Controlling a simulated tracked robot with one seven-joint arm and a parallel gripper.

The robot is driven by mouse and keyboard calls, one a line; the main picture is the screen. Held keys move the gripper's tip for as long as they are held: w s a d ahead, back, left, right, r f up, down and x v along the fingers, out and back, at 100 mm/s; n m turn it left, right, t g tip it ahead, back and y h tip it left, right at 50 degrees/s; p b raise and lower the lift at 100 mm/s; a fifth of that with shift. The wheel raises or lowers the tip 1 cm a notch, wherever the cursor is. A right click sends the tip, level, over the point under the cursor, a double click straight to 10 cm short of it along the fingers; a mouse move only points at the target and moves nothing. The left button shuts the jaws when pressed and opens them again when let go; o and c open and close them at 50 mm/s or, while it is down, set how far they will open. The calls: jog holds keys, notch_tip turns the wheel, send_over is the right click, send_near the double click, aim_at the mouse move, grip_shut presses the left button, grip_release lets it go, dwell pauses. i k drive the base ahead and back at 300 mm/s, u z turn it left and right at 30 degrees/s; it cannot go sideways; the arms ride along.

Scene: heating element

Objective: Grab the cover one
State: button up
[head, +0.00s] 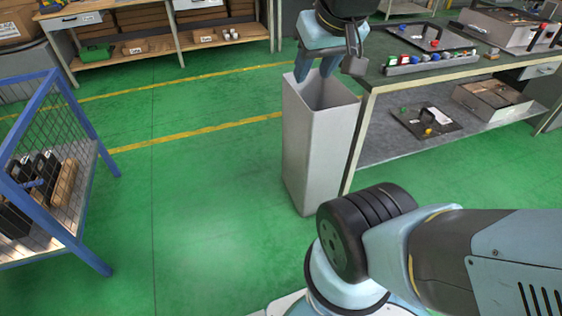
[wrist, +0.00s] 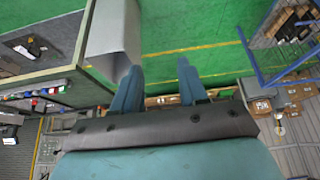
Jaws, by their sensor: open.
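Two flat dark plates with black handles could be covers; I cannot tell which is cover one. One plate (head: 415,37) lies on the workbench top, with a red knob and a blue knob. The other plate (head: 440,126) lies on the bench's lower shelf, with a yellow and a green knob. My gripper (head: 315,72) is open and empty, fingers pointing down over the mouth of a tall light-grey bin (head: 315,150), left of both plates. In the wrist view its fingers (wrist: 158,68) are apart with nothing between them.
The workbench (head: 366,120) stands right of the bin; a row of coloured parts (head: 430,62) lies along its front. An open box (head: 492,102) sits on the lower shelf. A blue mesh cart (head: 75,150) stands at left. Green floor between is clear.

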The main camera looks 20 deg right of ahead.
aim_at(422, 36)
jog(key=u, duration=1.1)
jog(key=i, duration=0.1)
jog(key=z, duration=2.55)
jog(key=k, duration=0.9)
jog(key=z, duration=0.15)
jog(key=i, duration=0.9)
